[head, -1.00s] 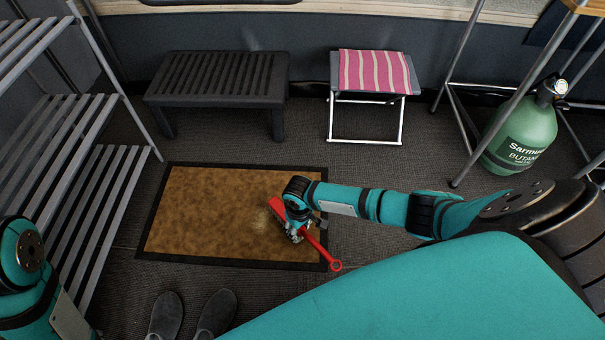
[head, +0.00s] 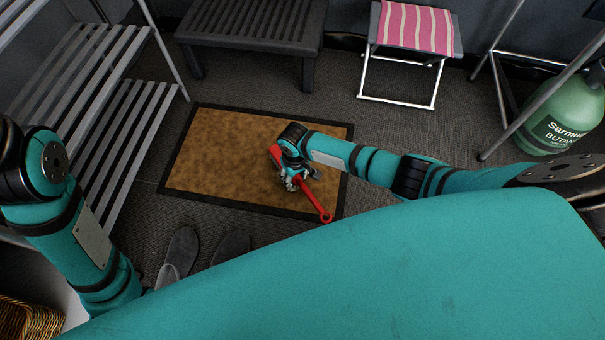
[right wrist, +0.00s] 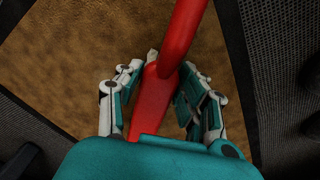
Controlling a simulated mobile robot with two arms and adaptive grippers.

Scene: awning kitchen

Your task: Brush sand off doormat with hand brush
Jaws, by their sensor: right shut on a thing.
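The doormat (head: 215,150), brown with a dark border, lies flat on the floor. My right gripper (head: 297,181) is over its right part, shut on the red hand brush. The brush's head (head: 276,154) points to the back left, and its ringed handle (head: 320,205) reaches past the mat's front border. In the right wrist view the fingers (right wrist: 163,88) flank the red brush (right wrist: 181,40), with mat behind it. Bristles are hidden, so I cannot tell whether they touch the mat. I make out no distinct sand. My left arm shows at left, its gripper out of view.
A slatted shelf (head: 118,130) stands left of the mat. A dark slatted bench (head: 250,22) and a folding stool with a pink striped cloth (head: 415,27) stand behind. A green gas bottle (head: 563,112) is at right. Grey shoes (head: 180,252) lie in front, a wicker basket (head: 28,318) front left.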

